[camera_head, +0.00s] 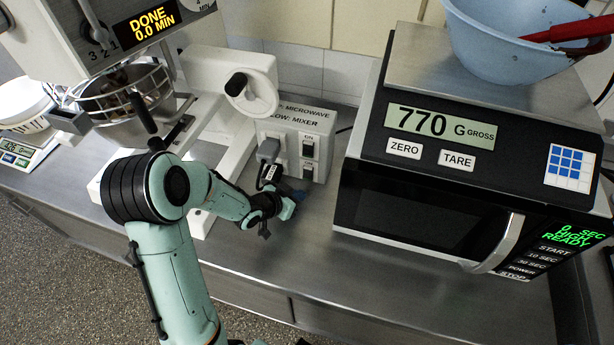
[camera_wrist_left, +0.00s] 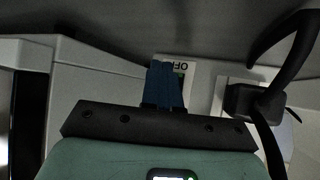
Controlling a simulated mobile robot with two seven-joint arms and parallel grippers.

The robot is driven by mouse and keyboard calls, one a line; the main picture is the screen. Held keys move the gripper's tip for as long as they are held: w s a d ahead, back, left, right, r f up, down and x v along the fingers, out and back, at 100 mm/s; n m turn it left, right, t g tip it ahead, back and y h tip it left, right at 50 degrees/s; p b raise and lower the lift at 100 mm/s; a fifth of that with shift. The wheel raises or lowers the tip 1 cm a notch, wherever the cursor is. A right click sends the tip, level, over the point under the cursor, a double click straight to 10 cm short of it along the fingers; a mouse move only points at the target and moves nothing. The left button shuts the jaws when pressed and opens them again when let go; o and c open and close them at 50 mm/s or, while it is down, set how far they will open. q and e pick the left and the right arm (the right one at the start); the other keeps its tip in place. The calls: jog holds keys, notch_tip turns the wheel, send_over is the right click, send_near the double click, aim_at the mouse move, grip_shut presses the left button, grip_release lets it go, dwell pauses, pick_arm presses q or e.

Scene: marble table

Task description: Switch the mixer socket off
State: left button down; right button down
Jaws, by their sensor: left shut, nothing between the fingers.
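The white socket box (camera_head: 297,128) stands on the counter between the mixer and the microwave; its label gives the low socket to the mixer. The upper switch (camera_head: 309,147) is clear. The lower switch (camera_head: 308,170) is the mixer's, and its rocker position is too small to tell. My left gripper (camera_head: 296,192) is shut and empty, its blue fingertips close to the lower switch. In the left wrist view the fingers (camera_wrist_left: 167,85) cover most of a switch beside an "OFF" label (camera_wrist_left: 178,66); contact cannot be told. The mixer (camera_head: 110,40) displays "DONE 0.0 MIN". My right gripper is out of view.
A grey plug (camera_head: 268,150) sits in the box left of the switches; a plug with a black cable (camera_wrist_left: 245,100) shows in the left wrist view. The microwave (camera_head: 430,205) stands close right, carrying a scale and blue bowl (camera_head: 500,45). The front counter is clear.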

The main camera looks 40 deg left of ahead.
pick_arm(q)
jog(key=shift+w+a+f, duration=0.15)
jog(key=shift+w+a, duration=0.1)
jog(key=shift+w, duration=0.55)
jog(key=shift+w+a+f, duration=0.1)
jog(key=shift+w+a, duration=0.1)
jog(key=shift+w, duration=0.55)
dwell(0.9)
jog(key=shift+w+a+p, duration=0.15)
jog(key=shift+w+p, duration=0.15)
jog(key=shift+w, duration=0.1)
jog(key=shift+w+a+f, duration=0.1)
jog(key=shift+w, duration=0.25)
dwell(0.6)
jog(key=shift+s, duration=0.15)
jog(key=shift+s+d, duration=0.2)
jog(key=shift+s, duration=0.45)
jog(key=s, duration=0.2)
jog(key=s+d+b, duration=0.1)
jog(key=shift+r, duration=0.3)
jog(key=shift+s+d+r, duration=0.1)
jog(key=shift+s+d, duration=0.05)
jog(key=shift+s, duration=0.3)
jog(key=shift+s+d+r, duration=0.1)
jog(key=shift+s, duration=0.3)
